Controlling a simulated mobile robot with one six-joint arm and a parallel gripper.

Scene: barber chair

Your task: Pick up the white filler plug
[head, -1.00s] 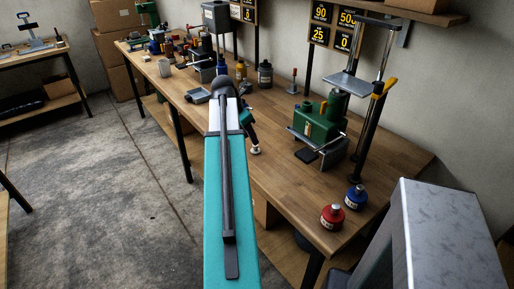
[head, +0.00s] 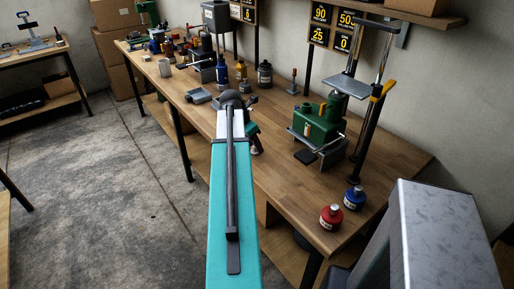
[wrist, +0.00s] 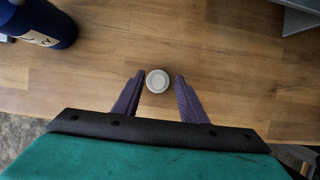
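The white filler plug (wrist: 157,81) shows in the wrist view as a small round pale disc with a ringed top, seen from above on the wooden bench. My gripper (wrist: 159,75) is open, with one purple finger on each side of the plug and a small gap to each. I cannot tell how high the fingertips are above the bench. In the head view my gripper (head: 256,147) is over the bench, largely hidden behind my teal arm. A pale spot shows beside it there, too small to make out clearly.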

